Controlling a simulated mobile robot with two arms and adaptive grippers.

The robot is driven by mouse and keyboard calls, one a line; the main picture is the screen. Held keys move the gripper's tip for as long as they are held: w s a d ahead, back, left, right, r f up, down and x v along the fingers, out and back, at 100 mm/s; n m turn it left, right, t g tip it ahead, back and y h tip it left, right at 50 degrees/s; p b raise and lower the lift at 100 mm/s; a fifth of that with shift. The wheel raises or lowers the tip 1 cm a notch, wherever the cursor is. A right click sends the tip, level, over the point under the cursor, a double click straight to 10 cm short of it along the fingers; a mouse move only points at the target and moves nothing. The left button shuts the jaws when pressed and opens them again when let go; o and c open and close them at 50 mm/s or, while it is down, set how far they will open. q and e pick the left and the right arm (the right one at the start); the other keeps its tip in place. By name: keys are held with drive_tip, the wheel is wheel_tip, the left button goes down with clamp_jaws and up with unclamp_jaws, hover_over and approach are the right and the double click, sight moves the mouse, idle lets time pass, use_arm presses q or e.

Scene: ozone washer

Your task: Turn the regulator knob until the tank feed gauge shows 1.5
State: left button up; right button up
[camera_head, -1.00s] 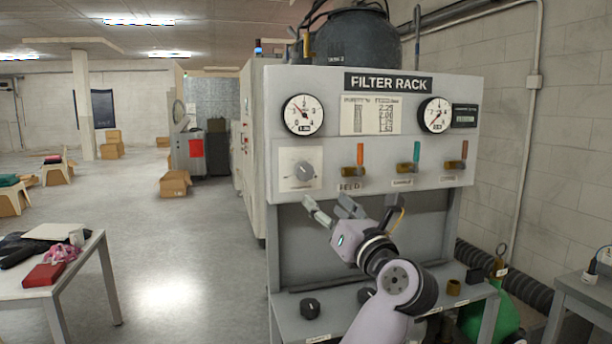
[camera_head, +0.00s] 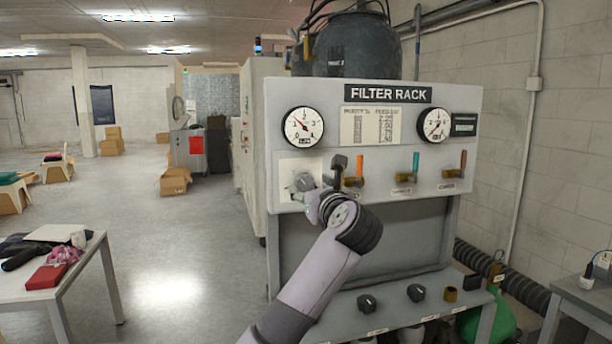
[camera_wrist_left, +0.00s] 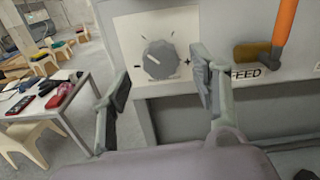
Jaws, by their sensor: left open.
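The grey regulator knob (camera_head: 304,182) sits on a white plate (camera_head: 287,166) at the left of the filter rack panel. It also shows in the left wrist view (camera_wrist_left: 158,60), ahead of my gripper. Two round gauges are above: a left one (camera_head: 303,126) and a right one (camera_head: 434,124). Their labels are too small to read surely. My left gripper (camera_head: 322,180) is raised in front of the panel, close to the knob. In the left wrist view its two fingers (camera_wrist_left: 160,88) are spread apart and empty, with the knob beyond the gap. My right gripper is not seen.
Valves with orange (camera_head: 360,165), teal (camera_head: 415,166) and brown (camera_head: 462,164) handles stand right of the knob, the orange one close to my gripper. Loose black knobs (camera_head: 367,303) lie on the lower shelf. A table with a red box (camera_head: 46,277) stands left.

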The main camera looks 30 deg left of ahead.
sight(306, 184)
use_arm(q)
drive_tip(key=shift+p+x, duration=0.6)
drive_tip(key=shift+x, duration=1.7)
drive_tip(key=c, duration=1.1)
drive_tip(key=shift+d+r, duration=0.15)
drive_tip(key=shift+d, duration=0.05)
drive_tip(key=shift+c, duration=0.2)
drive_tip(key=shift+r+m+t+b, duration=0.3)
drive_tip(key=shift+a+f, duration=0.1)
drive_tip(key=shift+f, duration=0.1)
drive_tip(key=shift+f+m, duration=0.1)
drive_tip(key=shift+m, duration=0.5)
drive_tip(key=shift+f, duration=0.1)
